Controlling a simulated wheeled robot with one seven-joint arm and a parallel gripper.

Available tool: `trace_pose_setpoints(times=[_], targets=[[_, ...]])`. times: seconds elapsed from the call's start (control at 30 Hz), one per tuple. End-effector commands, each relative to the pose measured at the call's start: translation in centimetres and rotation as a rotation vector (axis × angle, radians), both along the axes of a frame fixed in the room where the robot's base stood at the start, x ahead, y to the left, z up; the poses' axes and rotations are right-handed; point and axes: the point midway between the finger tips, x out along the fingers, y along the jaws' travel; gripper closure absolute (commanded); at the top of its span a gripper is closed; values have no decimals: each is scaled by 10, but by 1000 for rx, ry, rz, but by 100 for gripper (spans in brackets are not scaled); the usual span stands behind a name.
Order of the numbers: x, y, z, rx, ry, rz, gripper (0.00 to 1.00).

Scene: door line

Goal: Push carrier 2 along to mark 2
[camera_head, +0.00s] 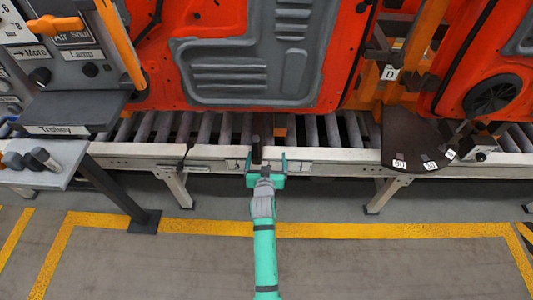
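My teal gripper (267,163) is at the conveyor's front rail, with its two fingers apart. A dark upright post (256,148) stands just beyond the left finger; I cannot tell whether they touch. A roller conveyor (205,128) runs across the view, with a large red door panel with a grey inner part (245,70) above it. Small white labels sit on the rail: one reads like 3 (236,164), another like 1 (304,168). The label between them is hidden by my gripper. No carrier number is legible.
An orange upright frame with a D label (390,73) and a second red door (490,75) stand at the right. A dark round plate (415,140) overhangs the rail. A grey control panel (70,60) and small shelf (40,165) are at the left. Open floor lies in front.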

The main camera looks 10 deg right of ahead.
Motion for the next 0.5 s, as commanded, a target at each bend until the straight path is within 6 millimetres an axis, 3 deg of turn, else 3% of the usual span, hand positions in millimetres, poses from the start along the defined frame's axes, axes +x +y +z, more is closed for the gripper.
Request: trace_pose_setpoints(times=[0.5], targets=[[-42, 15, 4, 0, 0, 4, 6]])
